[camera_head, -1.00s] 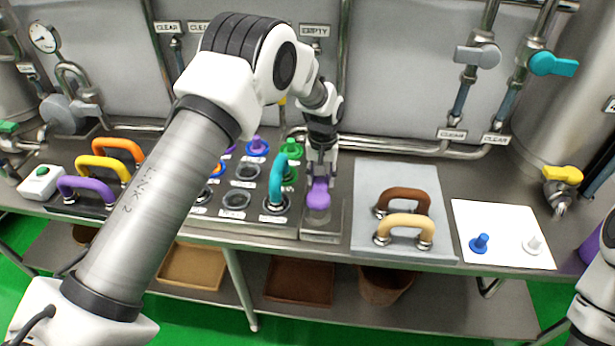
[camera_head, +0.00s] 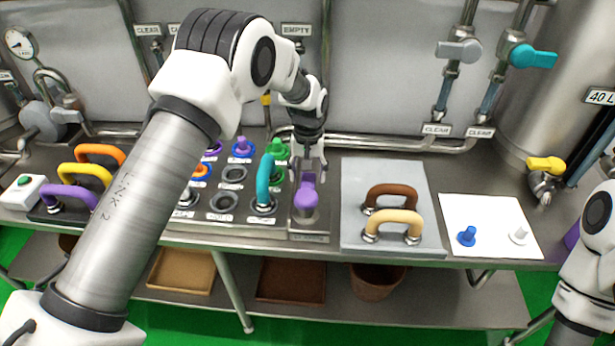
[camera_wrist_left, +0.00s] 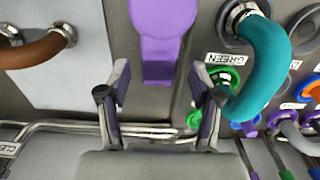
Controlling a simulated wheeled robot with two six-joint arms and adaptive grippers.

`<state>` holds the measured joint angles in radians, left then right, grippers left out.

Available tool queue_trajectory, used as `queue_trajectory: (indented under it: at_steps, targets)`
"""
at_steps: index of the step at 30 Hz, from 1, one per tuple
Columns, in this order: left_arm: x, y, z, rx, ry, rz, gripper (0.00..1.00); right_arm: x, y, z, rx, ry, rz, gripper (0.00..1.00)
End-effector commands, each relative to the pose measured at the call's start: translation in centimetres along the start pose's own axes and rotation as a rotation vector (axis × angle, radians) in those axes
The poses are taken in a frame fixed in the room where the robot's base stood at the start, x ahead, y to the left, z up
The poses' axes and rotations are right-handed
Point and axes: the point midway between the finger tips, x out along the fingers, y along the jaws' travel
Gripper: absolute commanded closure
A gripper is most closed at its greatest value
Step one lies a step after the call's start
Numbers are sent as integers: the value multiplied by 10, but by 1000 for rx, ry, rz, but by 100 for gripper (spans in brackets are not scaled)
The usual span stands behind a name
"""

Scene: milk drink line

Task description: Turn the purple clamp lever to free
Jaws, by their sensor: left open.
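The purple clamp lever (camera_head: 306,195) sits on a narrow metal plate just right of the panel of round sockets. In the left wrist view the lever (camera_wrist_left: 162,40) shows large at the top middle, with its flat arm pointing toward my gripper. My left gripper (camera_head: 308,172) is above the lever's far end in the head view. In the left wrist view its two fingers (camera_wrist_left: 160,85) are spread apart, one on each side of the lever's end, with gaps visible. Part of my right arm shows at the right edge of the head view; its gripper is out of view.
A teal handle (camera_head: 264,180) stands close to the left of the lever. Brown and cream handles (camera_head: 393,210) stand on a grey plate to the right. A white mat (camera_head: 490,240) holds a blue and a white peg. Pipes (camera_head: 390,143) run along the back.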

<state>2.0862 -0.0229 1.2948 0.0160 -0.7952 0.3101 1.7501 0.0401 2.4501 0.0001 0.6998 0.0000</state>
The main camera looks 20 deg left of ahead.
Motion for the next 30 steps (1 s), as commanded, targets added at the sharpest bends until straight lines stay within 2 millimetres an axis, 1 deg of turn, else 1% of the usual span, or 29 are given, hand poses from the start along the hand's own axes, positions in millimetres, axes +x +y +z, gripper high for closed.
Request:
queue_trajectory:
  at_steps: [1, 6, 9, 12, 15, 17, 30]
  targets:
    - [-12, 0, -1, 0, 4, 2, 35, 0, 0, 0, 0, 0, 0, 60]
    - [-56, 0, -1, -1, 3, 2, 35, 0, 0, 0, 0, 0, 0, 60]
    - [-79, 0, -1, -1, 2, 1, 35, 0, 0, 0, 0, 0, 0, 60]
    - [-95, -1, 0, -1, -1, 1, 35, 0, 0, 0, 0, 0, 0, 60]
    - [-102, -1, 0, -1, -4, 0, 35, 0, 0, 0, 0, 0, 0, 60]
    - [-103, -1, 0, -2, -4, 0, 35, 0, 0, 0, 0, 0, 0, 60]
    - [-103, -1, 0, -1, -3, 0, 35, 0, 0, 0, 0, 0, 0, 60]
